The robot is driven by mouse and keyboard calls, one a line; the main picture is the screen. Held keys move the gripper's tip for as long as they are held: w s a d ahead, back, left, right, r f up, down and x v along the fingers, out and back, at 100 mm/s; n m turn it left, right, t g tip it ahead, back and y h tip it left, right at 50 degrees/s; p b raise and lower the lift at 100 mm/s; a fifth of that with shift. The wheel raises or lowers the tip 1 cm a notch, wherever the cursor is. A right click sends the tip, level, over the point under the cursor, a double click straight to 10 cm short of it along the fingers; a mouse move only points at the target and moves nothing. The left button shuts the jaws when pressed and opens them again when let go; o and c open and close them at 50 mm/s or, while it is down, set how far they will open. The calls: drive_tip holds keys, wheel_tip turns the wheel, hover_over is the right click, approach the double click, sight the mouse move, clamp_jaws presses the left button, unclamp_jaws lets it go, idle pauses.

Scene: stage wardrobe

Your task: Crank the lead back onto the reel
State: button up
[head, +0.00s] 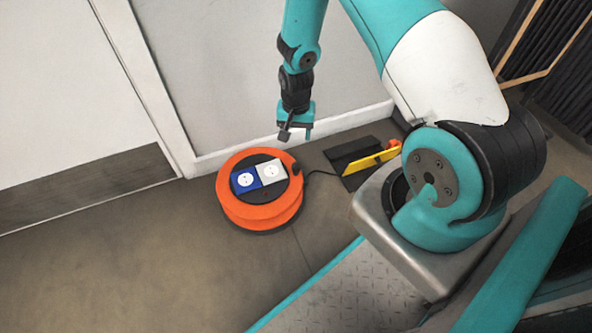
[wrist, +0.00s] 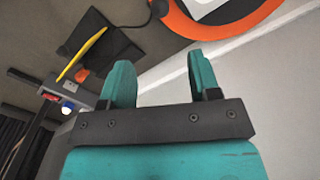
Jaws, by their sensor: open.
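The orange cable reel (head: 233,207) lies flat on the floor near the wall. The thin dark lead (head: 318,172) runs from the reel's right side toward a black mat. My gripper (head: 296,134) hangs above and behind the reel's right rim, open and empty, fingers down. In the wrist view, my gripper (wrist: 160,75) shows parted fingers, with the reel (wrist: 225,28) partly cut off at the top.
The black mat (head: 352,148) bears an upright yellow panel (head: 368,163) with an orange piece (head: 394,144) at its end. A grey wall (head: 225,70) with a white skirting stands close behind the reel. A white door (head: 60,90) is left. Floor in front is clear.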

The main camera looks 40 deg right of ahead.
sight(295, 164)
wheel_tip(295, 164, down, 16)
drive_tip(key=b, duration=0.7)
drive_tip(key=shift+r, duration=0.25)
drive_tip(key=shift+c, duration=0.4)
clamp_jaws()
drive_tip(key=shift+a, duration=0.1)
